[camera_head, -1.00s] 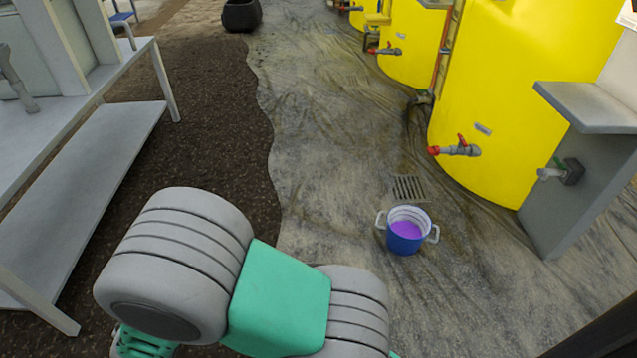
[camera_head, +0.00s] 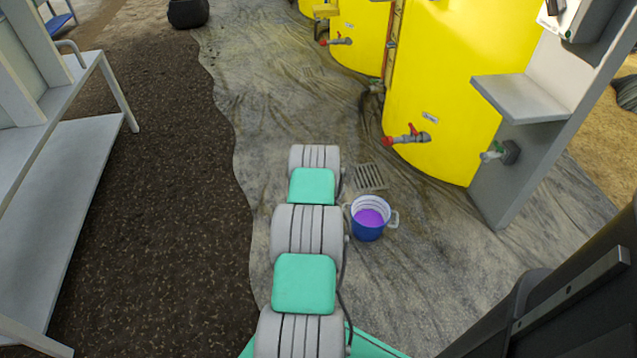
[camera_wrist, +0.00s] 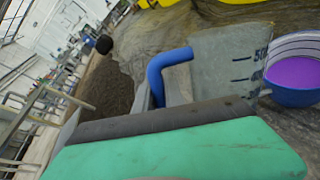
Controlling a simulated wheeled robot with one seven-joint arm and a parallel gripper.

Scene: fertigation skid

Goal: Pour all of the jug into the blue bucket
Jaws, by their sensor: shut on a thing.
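The blue bucket (camera_head: 369,221) stands on the grey ground sheet in the head view, with purple liquid inside and a handle on each side. It also shows at the right edge of the wrist view (camera_wrist: 291,96). The jug (camera_wrist: 228,65) is a cloudy grey vessel with dark level marks and a blue handle, just left of the bucket in the wrist view. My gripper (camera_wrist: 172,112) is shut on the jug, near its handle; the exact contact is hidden. The jug's contents and tilt cannot be told. In the head view my arm hides jug and gripper.
Yellow tanks (camera_head: 445,85) with red-handled valves stand behind the bucket. A grey stand with a shelf (camera_head: 520,99) and a tap is at right. A drain grate (camera_head: 370,177) lies behind the bucket. A grey bench (camera_head: 70,185) is at left. Ground between is open.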

